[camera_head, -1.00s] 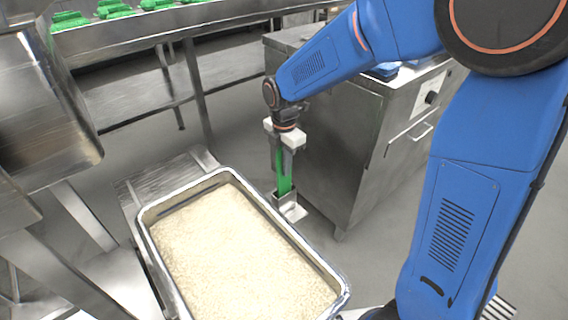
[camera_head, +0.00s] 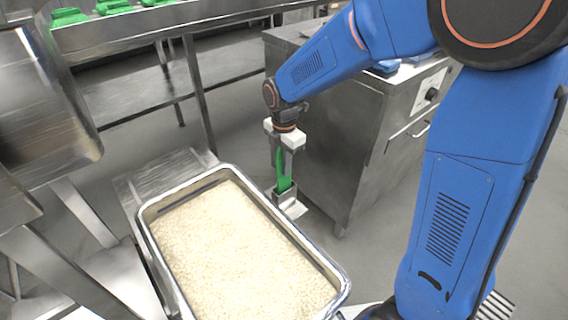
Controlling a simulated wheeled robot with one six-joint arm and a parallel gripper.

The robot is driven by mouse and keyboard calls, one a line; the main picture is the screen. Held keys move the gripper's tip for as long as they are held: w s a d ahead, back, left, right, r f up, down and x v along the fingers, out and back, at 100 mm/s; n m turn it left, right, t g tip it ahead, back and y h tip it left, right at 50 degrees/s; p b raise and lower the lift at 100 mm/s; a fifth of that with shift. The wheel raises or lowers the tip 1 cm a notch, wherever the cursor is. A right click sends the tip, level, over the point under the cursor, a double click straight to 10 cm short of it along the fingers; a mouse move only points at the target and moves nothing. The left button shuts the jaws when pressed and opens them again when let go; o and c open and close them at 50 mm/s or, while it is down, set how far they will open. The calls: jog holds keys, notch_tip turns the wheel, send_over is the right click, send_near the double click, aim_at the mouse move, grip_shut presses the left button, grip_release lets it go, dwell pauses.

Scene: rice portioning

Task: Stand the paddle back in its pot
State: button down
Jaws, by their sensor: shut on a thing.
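A green paddle (camera_head: 283,172) hangs upright below my gripper (camera_head: 284,148), which is shut on its upper part. The paddle's lower end goes down into or just behind a small steel pot (camera_head: 289,203) beside the rice tray's far right rim. The pot's front wall hides the lowest part of the paddle. I cannot tell whether the paddle touches the pot's bottom.
A steel tray of rice (camera_head: 150,213) stands in the foreground, left of the pot. A steel cabinet (camera_head: 335,150) stands close behind and right of the pot. A steel bench (camera_head: 150,28) with green items (camera_head: 113,7) runs along the back left.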

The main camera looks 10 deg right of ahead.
jog(key=shift+f, duration=0.65)
jog(key=c, duration=1.8)
grip_release()
jog(key=shift+o, duration=0.2)
